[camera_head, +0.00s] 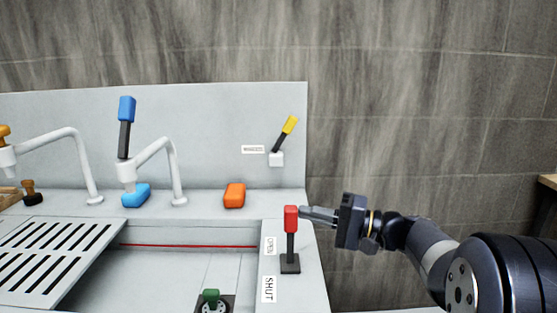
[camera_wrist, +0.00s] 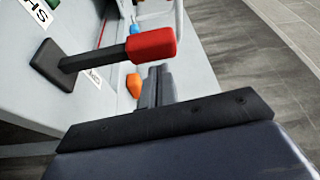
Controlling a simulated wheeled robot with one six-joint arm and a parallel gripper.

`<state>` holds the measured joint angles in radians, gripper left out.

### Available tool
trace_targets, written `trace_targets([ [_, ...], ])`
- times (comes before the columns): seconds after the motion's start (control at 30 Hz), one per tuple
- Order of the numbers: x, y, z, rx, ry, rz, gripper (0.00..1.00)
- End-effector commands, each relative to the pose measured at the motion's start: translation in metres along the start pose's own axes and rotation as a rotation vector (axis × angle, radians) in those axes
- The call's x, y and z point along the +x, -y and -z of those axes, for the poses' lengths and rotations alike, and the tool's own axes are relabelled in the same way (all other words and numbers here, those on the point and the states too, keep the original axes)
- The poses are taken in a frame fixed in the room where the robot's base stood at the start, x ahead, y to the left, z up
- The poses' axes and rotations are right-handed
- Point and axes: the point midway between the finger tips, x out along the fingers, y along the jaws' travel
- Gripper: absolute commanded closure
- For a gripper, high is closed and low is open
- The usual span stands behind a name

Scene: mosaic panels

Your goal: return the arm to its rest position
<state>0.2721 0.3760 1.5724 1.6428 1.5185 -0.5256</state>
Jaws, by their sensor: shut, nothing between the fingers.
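My gripper (camera_head: 304,214) is shut and empty. It reaches in from the right in the head view, with its fingertips beside the red handle of a lever (camera_head: 290,220). I cannot tell whether they touch it. My arm is stretched out from the lower right of the head view.
A grey panel (camera_head: 215,110) carries a yellow-tipped lever (camera_head: 284,132). White taps, an orange block (camera_head: 234,195), a blue block (camera_head: 136,195), a slotted rack (camera_head: 50,250) and a green knob (camera_head: 211,298) are to the left. Space right of the panel, before the wall, looks open.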

Motion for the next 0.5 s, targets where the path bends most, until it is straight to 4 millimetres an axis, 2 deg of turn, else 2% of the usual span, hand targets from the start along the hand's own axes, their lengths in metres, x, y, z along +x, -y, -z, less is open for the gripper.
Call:
trace_targets([
  [0.03, 0.009, 0.010, -0.004, 0.012, 0.030, 0.005, 1.00],
  [0.5, 0.016, 0.006, 0.013, 0.182, 0.028, -0.054, 1.00],
])
